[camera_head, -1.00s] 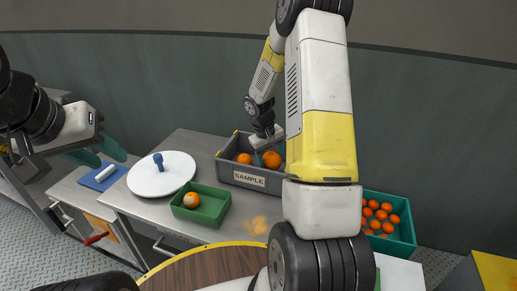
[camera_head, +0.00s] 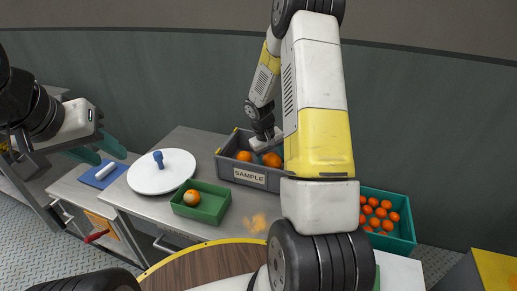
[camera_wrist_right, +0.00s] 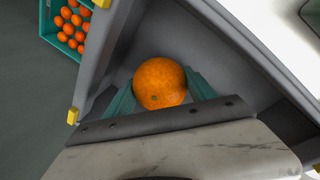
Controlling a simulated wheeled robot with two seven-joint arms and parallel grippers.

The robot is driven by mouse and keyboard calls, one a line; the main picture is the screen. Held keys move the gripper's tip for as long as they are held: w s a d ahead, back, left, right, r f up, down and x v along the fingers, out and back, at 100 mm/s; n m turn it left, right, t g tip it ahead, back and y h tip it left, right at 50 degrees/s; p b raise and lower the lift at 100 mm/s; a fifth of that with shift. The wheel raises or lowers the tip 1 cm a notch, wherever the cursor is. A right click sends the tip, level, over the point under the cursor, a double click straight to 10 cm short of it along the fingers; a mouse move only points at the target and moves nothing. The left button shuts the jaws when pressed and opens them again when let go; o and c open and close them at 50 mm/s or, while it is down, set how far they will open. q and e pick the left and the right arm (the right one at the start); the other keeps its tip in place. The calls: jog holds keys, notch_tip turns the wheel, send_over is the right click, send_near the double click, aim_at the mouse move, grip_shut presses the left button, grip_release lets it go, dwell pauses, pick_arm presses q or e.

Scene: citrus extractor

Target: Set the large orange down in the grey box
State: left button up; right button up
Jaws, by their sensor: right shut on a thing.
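The grey box (camera_head: 221,167), labelled SAMPLE, stands at the back of the metal table in the head view. The large orange (camera_wrist_right: 160,83) is between the teal fingers of my right gripper (camera_wrist_right: 160,90), which is shut on it. It is down inside the box walls in the right wrist view; I cannot tell whether it touches the floor. The head view shows the large orange (camera_head: 272,160) in the box's right part, partly hidden by the front wall. Another orange (camera_head: 244,156) lies in its left part. My left gripper (camera_head: 102,151) is open and empty at the far left.
A green tray (camera_head: 211,214) with one orange (camera_head: 192,197) stands in front of the box. A white disc with a blue knob (camera_head: 161,174) is to its left. A teal crate (camera_head: 401,246) of several oranges is at the right. My right arm hides part of the table.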

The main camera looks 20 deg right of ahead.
jog(key=shift+f, duration=0.45)
jog(key=o, duration=1.6)
jog(key=shift+o, duration=0.2)
jog(key=shift+s, duration=0.1)
jog(key=shift+v, duration=3.95)
jog(key=shift+d, duration=0.1)
